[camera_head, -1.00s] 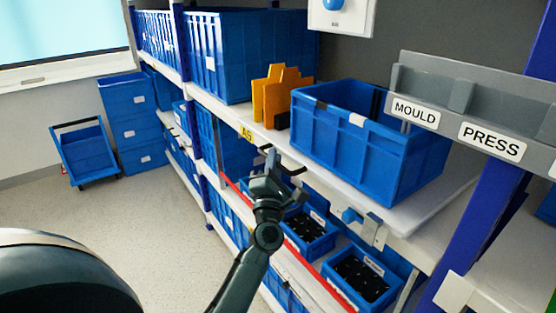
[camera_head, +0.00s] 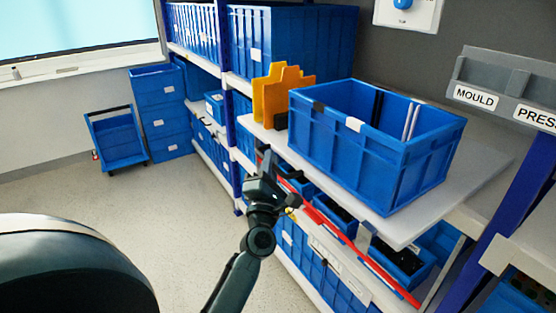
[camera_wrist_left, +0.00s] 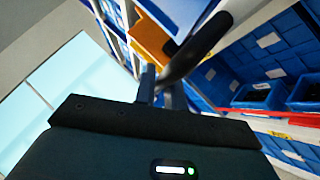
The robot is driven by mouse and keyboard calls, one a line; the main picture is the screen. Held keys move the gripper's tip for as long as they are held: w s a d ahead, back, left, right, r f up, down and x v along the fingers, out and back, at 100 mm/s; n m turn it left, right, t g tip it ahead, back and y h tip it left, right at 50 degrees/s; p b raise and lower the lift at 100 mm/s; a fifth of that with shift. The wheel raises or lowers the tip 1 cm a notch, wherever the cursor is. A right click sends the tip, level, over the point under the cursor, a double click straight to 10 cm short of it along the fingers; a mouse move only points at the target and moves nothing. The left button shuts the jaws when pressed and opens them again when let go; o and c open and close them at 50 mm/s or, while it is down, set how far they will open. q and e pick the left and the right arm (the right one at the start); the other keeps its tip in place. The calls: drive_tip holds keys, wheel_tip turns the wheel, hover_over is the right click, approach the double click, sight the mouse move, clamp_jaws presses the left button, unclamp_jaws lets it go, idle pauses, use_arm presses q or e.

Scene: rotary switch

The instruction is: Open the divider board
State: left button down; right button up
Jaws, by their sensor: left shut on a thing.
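The white board (camera_head: 468,190) is a flat shelf panel that juts out from the rack towards me, over the bins of the lower shelf. A large empty-looking blue crate (camera_head: 365,165) and yellow-orange blocks (camera_head: 272,97) stand on it. My left gripper (camera_head: 275,183) is at the board's front left edge. It is shut on a dark curved handle (camera_wrist_left: 197,48), which shows in the left wrist view just beyond the fingers (camera_wrist_left: 160,88). The arm partly hides the grip in the head view. My right gripper is not in view.
Lower blue bins with black parts (camera_head: 400,262) sit beneath the board, behind a red strip (camera_head: 365,260). A grey MOULD/PRESS rail (camera_head: 500,85) is at the right. A blue cart (camera_head: 118,140) and stacked crates (camera_head: 160,115) stand far left. The floor between is clear.

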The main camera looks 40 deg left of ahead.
use_arm(q)
drive_tip(key=shift+s+a, duration=0.25)
drive_tip(key=shift+s, duration=0.35)
drive_tip(key=shift+s+a, duration=0.3)
drive_tip(key=shift+s, duration=0.3)
drive_tip(key=shift+s+a, duration=0.25)
drive_tip(key=shift+s, duration=0.35)
drive_tip(key=c, duration=1.5)
unclamp_jaws()
